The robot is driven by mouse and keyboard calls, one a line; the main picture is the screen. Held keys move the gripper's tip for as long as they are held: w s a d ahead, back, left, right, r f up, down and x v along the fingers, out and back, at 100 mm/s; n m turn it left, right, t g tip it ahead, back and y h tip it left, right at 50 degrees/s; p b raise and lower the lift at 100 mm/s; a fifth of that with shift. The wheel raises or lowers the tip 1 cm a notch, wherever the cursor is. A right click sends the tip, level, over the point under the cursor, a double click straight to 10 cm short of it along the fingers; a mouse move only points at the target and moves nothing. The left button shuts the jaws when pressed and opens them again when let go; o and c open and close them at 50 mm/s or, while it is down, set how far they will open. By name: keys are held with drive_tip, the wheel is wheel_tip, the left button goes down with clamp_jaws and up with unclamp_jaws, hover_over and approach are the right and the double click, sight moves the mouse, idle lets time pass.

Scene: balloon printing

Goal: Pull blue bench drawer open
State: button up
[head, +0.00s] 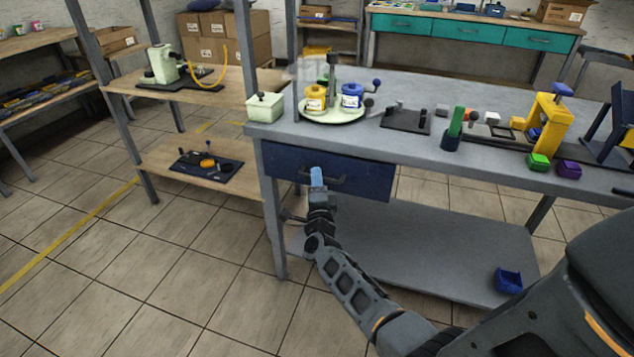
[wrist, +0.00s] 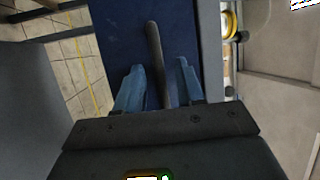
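The blue bench drawer (head: 365,179) sits under the left end of the grey bench top, its front about flush with the bench edge. A dark bar handle (head: 341,182) runs across its front; the bar also shows in the wrist view (wrist: 154,45). My gripper (head: 317,174) is at the handle. In the wrist view, its two light-blue fingers (wrist: 158,82) stand apart, one on each side of the bar, with narrow gaps visible. The bar's lower end is hidden behind the gripper body.
The grey bench (head: 450,172) carries a round tray (head: 334,117) with yellow and blue pots, a pale green box (head: 265,107) and a yellow frame (head: 549,125). A blue bin (head: 508,281) stands on the lower shelf. Tiled floor lies clear in front of the drawer.

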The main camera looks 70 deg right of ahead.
drive_tip(key=shift+c, duration=0.4)
clamp_jaws()
